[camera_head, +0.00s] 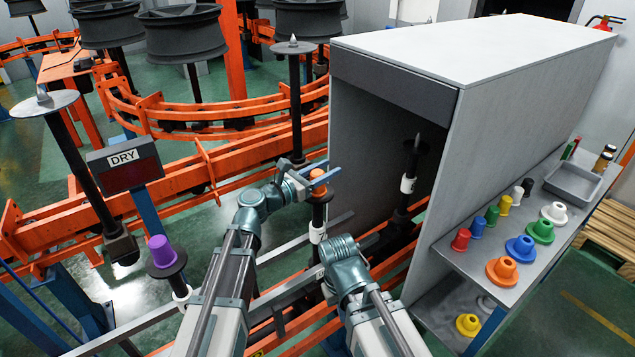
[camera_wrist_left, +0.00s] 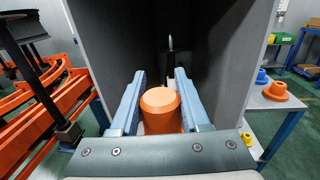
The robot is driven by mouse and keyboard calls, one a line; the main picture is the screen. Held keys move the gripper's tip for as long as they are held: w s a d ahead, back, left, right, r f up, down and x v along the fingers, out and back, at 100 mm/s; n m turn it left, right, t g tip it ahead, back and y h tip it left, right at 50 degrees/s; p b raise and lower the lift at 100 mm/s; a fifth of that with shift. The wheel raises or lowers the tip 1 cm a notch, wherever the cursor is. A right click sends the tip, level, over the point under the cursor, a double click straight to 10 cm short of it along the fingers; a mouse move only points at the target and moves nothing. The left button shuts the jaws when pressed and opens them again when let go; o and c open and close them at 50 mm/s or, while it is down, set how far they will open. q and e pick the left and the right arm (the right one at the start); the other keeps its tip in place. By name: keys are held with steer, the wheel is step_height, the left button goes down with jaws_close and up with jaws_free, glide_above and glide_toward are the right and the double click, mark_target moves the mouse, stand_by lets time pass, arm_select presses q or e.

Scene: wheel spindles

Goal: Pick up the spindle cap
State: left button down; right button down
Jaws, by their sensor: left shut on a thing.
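An orange spindle cap (camera_head: 318,191) is on an upright spindle at the mouth of the grey booth. My left gripper (camera_head: 318,177) has its blue fingers around the cap's top. In the left wrist view the orange cap (camera_wrist_left: 161,111) is between the two fingers of my left gripper (camera_wrist_left: 160,98). It appears still seated on the spindle's black flange. My right arm's wrist (camera_head: 343,255) is lower, beside the spindle's white collar (camera_head: 317,233).
A grey booth (camera_head: 510,52) stands at the right, with a bare spindle (camera_head: 412,165) inside. A shelf (camera_head: 470,262) beside it holds several coloured caps and a grey tray (camera_head: 572,183). A purple cap (camera_head: 161,250) sits on another spindle at left. A DRY sign (camera_head: 124,162) stands behind it.

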arm_select(q)
steer(key=shift+r, duration=0.1)
step_height(320, 180, up, 10)
steer(key=p, duration=1)
